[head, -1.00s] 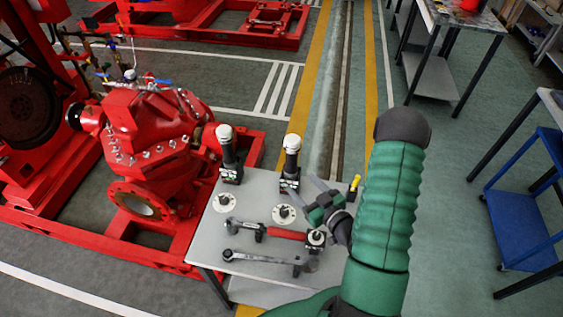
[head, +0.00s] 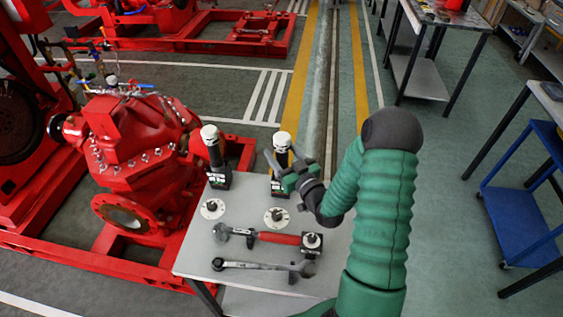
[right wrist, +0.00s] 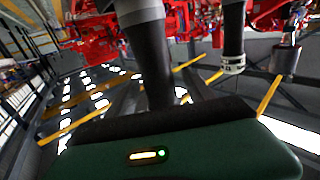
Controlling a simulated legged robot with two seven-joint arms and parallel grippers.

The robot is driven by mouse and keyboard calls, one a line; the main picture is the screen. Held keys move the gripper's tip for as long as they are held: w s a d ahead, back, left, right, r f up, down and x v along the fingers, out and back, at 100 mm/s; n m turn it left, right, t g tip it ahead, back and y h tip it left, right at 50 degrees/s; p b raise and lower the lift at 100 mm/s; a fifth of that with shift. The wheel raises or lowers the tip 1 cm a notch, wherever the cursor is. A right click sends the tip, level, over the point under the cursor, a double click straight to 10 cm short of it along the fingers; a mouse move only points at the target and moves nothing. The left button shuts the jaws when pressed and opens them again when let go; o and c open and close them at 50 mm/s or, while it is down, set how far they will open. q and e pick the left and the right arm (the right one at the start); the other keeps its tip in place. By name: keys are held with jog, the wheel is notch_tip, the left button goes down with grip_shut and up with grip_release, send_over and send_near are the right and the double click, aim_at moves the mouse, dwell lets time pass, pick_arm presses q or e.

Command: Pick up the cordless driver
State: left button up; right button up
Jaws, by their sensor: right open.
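Two upright black tools with pale tops and dark block bases stand at the back of the grey table (head: 197,262). They look like cordless drivers: one at the left (head: 214,150) and one at the right (head: 281,150). My right gripper (head: 283,158) is open, its grey fingers spread beside the right tool, partly overlapping it in the head view. I cannot tell whether it touches. In the right wrist view a dark cylinder (right wrist: 150,65) rises close behind my green gripper body, with a second dark cylinder (right wrist: 233,32) to its right. My left gripper is not in view.
A red pump (head: 140,150) stands left; a blue cart (head: 520,215) stands right.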

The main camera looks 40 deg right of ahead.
jog(key=x, duration=0.3)
jog(key=shift+d+f, duration=0.2)
jog(key=shift+f, duration=0.1)
jog(key=shift+a+r, duration=0.15)
jog(key=shift+a, duration=0.1)
jog(key=shift+c, duration=0.2)
jog(key=shift+a, duration=0.1)
jog(key=shift+c, duration=1.3)
jog(key=shift+s, duration=0.1)
grip_shut()
